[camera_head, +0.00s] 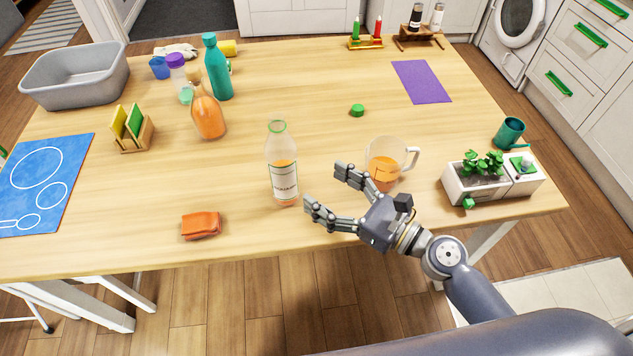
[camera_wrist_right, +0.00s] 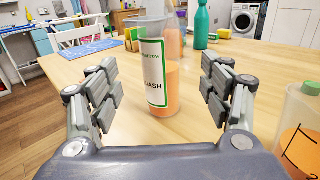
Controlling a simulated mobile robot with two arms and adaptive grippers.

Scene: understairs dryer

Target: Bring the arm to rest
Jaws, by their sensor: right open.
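My right gripper (camera_head: 322,192) is open above the near edge of the wooden table, with its fingers pointing left. A clear bottle (camera_head: 282,165) with a white label and orange liquid stands upright just beyond the fingertips. In the right wrist view my right gripper (camera_wrist_right: 158,95) shows both fingers spread wide. The bottle (camera_wrist_right: 158,85) stands between and beyond them, and nothing is held. A glass jug (camera_head: 386,165) of orange liquid stands just behind the gripper in the head view. My left gripper is not in view.
An orange sponge-like block (camera_head: 201,225) lies near the front edge. A white planter (camera_head: 476,185) stands at the right. A grey tub (camera_head: 76,78), a teal bottle (camera_head: 217,70) and an orange bottle (camera_head: 208,117) stand at the left. The table's middle back is mostly clear.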

